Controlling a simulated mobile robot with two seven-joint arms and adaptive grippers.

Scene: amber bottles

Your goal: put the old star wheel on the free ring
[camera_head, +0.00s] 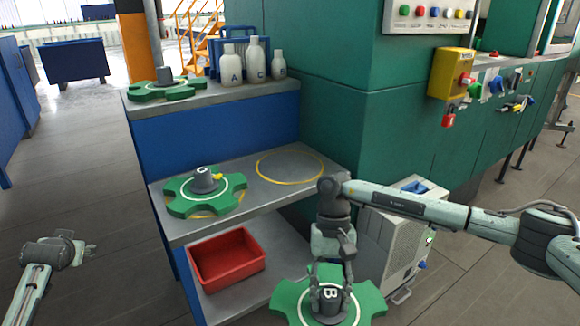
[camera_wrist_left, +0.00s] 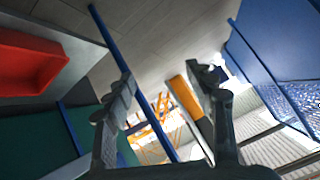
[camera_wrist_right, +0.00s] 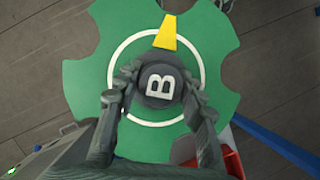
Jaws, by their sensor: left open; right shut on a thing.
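My right gripper (camera_head: 331,284) is shut on the dark hub of a green star wheel (camera_head: 372,300) and holds it in front of the shelf unit, at the bottom of the head view. The right wrist view shows this wheel (camera_wrist_right: 85,80) with a white B on its hub, a white circle and a yellow mark. A bare yellow ring (camera_head: 290,184) lies on the middle shelf at the right. A second green star wheel (camera_head: 180,200) sits over another yellow ring at the left. My left gripper (camera_head: 75,248) is open and empty, away from the shelves at far left.
A third star wheel (camera_head: 150,92) lies on the top shelf (camera_head: 205,98), with white bottles (camera_head: 231,68) beside it. A red bin (camera_head: 228,277) stands on the low shelf. A pale cabinet (camera_head: 378,245) stands right of the shelves, under my right arm. A green machine wall rises behind.

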